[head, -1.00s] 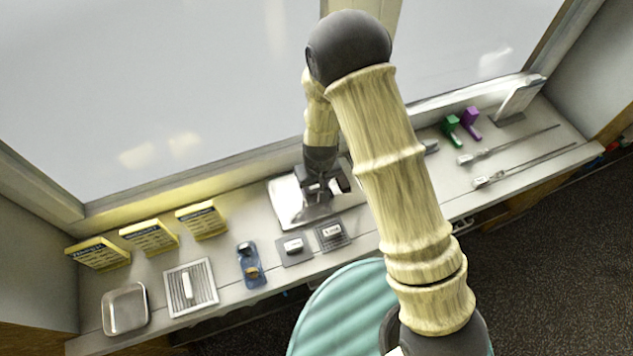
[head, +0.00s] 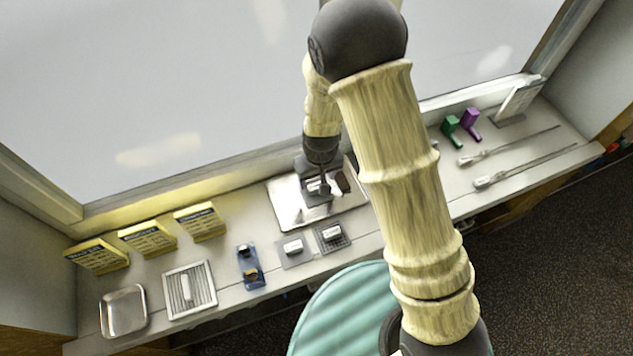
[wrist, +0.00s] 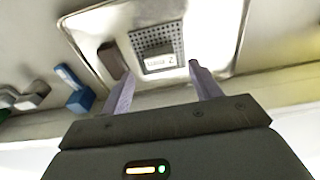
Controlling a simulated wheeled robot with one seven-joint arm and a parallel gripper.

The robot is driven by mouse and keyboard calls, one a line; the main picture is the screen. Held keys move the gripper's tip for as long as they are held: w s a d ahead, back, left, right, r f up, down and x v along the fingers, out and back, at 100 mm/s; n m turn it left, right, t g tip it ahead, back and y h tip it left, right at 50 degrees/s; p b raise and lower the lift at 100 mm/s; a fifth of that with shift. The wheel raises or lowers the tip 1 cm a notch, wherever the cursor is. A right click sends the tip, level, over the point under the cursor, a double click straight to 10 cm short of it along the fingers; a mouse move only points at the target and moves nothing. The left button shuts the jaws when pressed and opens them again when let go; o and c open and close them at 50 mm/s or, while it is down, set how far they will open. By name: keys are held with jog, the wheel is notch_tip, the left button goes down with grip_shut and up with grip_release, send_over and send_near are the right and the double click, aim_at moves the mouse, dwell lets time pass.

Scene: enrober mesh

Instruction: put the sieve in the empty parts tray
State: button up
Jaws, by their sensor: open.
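A perforated grey plate with a raised, labelled grip, which looks like the sieve (wrist: 147,66), lies flat in a pale shallow tray (wrist: 225,70). In the head view the plate (head: 316,198) sits on the same tray (head: 288,212), partly covered by my gripper (head: 318,172). In the wrist view my gripper (wrist: 162,70) is open, its two fingers apart near the plate's near edge with nothing between them. A brown block (wrist: 113,61) lies beside the plate. An empty silver tray (head: 123,311) stands at the far left of the counter.
In front of the pale tray lie two grey plates with white grips, one plain (head: 295,257) and one mesh-like (head: 333,245). A blue holder (head: 249,267), a ribbed plate (head: 190,289) and yellow boxes (head: 149,239) stand left. Long-handled tools (head: 520,166) lie right.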

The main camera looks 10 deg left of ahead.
notch_tip(320, 180, up, 7)
jog(key=shift+s+d+r, duration=0.2)
jog(key=shift+s+d, duration=0.05)
jog(key=shift+s, duration=0.15)
dwell(0.6)
jog(key=s+d+r+m, duration=0.2)
jog(key=d+r, duration=0.1)
jog(key=d, duration=0.4)
jog(key=s+d+r+m+t, duration=0.1)
jog(key=s+d+r+m, duration=0.1)
jog(key=d, duration=0.6)
jog(key=s+d+r+m, duration=0.2)
jog(key=d+r, duration=0.3)
jog(key=d, duration=0.3)
jog(key=shift+s+d+h, duration=0.15)
jog(key=shift+s+h, duration=0.25)
jog(key=shift+s, duration=0.05)
